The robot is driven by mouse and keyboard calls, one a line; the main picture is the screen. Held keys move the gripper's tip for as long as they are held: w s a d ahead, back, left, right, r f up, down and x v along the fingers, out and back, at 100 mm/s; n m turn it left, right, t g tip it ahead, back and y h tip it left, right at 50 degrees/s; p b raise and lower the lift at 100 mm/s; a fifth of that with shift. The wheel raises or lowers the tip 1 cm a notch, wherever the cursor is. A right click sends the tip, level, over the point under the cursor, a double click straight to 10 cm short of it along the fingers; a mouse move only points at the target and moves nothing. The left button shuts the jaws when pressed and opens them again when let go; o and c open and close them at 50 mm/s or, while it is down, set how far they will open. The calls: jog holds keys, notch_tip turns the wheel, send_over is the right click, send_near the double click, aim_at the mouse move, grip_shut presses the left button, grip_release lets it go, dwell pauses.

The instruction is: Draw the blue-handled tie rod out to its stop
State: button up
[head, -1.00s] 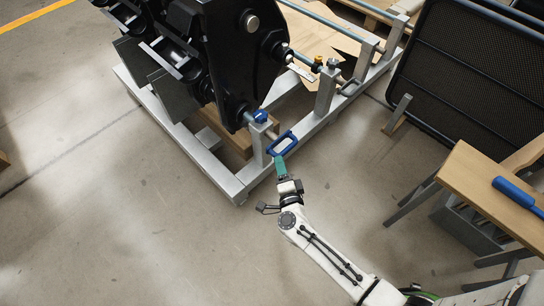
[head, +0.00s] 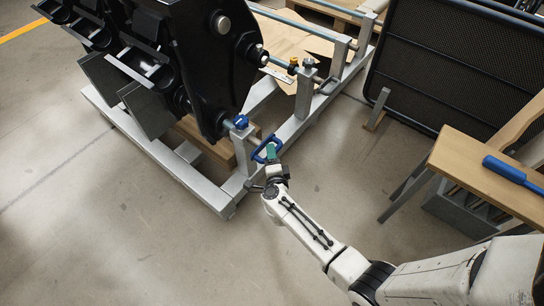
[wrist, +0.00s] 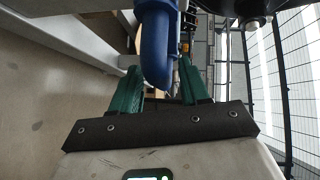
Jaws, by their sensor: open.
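The tie rod's blue loop handle (head: 262,155) sits at the near end of the grey stand in the head view, just out from a blue knob (head: 241,122) on the stand's post. In the wrist view the blue handle (wrist: 155,45) fills the upper middle. My gripper (wrist: 160,85) is open, with one green finger on each side of the handle; the left finger is close to it, and contact cannot be told. In the head view my gripper (head: 271,152) overlaps the handle. The rod behind the handle is mostly hidden.
The grey stand (head: 185,188) carries a large black coupler (head: 205,70). A wooden bench (head: 490,175) with a blue-handled tool (head: 511,170) stands right. The floor at front left is clear.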

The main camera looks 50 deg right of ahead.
jog(key=shift+w+d, duration=0.25)
jog(key=shift+d, duration=0.05)
jog(key=shift+c, duration=0.2)
grip_shut()
jog(key=shift+f, duration=0.1)
